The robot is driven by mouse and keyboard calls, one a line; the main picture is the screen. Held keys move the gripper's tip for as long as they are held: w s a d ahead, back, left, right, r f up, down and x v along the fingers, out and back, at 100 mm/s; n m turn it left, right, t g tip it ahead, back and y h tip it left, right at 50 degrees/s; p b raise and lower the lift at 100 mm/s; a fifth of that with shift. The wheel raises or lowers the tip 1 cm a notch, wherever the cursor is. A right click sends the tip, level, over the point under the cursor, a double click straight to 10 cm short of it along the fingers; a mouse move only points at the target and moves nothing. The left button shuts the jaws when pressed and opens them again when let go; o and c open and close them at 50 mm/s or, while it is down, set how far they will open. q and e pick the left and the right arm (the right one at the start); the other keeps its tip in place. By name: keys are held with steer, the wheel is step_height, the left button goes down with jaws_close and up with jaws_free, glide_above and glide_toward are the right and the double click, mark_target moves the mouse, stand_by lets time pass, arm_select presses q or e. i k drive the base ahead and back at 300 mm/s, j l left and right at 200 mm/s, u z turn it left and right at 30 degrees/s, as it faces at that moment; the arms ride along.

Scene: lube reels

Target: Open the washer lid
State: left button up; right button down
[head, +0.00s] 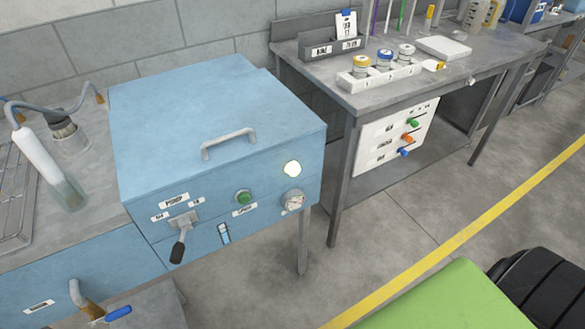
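The blue washer (250,223) stands in the middle of the head view. Its blue lid (190,100) lies flat and shut on top. A grey bar handle (229,142) is fixed near the lid's front edge. The washer's front carries a pump lever (178,245) pointing down, a green button (243,197), a lit pale lamp (292,168) and a round gauge (292,200). Neither of my grippers is in view.
A grey worktable (370,95) with jars and a label box stands right of the washer. A basin with a white nozzle (40,155) is at left. A yellow floor line (450,240) crosses the open floor. A green surface (450,300) and black ribbed object (545,285) are at lower right.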

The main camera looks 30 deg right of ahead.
mark_target(159, 144)
steer(key=i+l, duration=0.2)
steer(key=l, duration=0.15)
steer(key=i+l, duration=0.2)
steer(key=l, duration=0.2)
steer(key=i+l, duration=0.15)
steer(key=l, duration=0.2)
steer(key=i+l, duration=0.2)
steer(key=l, duration=0.15)
steer(key=u, duration=0.05)
